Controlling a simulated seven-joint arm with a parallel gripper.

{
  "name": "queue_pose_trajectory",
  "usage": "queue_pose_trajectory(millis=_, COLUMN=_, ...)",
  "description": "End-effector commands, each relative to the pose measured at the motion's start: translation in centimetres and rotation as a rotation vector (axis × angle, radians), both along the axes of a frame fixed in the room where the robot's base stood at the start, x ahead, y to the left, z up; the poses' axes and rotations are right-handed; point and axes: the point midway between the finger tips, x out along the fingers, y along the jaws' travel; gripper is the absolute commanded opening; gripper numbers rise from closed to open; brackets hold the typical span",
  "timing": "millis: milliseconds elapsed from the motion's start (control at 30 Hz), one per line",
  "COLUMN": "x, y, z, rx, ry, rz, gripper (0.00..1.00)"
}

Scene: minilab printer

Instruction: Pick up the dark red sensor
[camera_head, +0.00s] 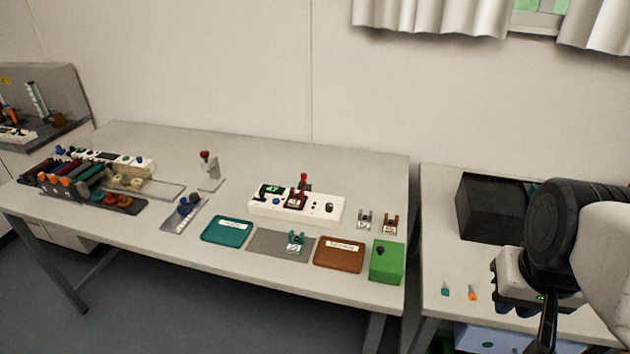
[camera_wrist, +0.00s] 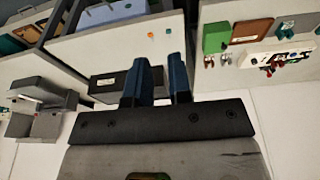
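A small dark red block (camera_head: 297,200) sits on the white panel (camera_head: 325,210) on the long table, next to a green display. It is the likeliest dark red sensor, but I cannot be sure. A reddish-brown clip-like piece (camera_head: 390,224) stands right of the panel. In the wrist view, small red parts (camera_wrist: 269,70) show at the panel, too small to tell apart. My gripper (camera_head: 515,309) is over the right-hand table, well away from the panel. Its two blue fingers (camera_wrist: 160,62) are apart, with nothing visible between them.
A black box (camera_head: 490,208) stands on the right-hand table, near my arm. Small teal (camera_head: 445,289) and orange (camera_head: 472,293) pieces lie there. Teal (camera_head: 228,230), brown (camera_head: 338,253) and green (camera_head: 387,262) boxes line the long table's front. A gap separates the tables.

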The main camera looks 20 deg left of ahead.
Motion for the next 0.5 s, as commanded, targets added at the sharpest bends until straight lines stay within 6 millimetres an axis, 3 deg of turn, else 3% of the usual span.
queue_pose_trajectory(millis=267, x=0.3, y=0.1, z=0.1, rx=0.001, ry=0.001, rz=0.001, gripper=0.19)
queue_pose_trajectory(millis=500, x=2.7, y=0.9, z=0.8, rx=0.006, ry=0.012, rz=0.003, gripper=0.19)
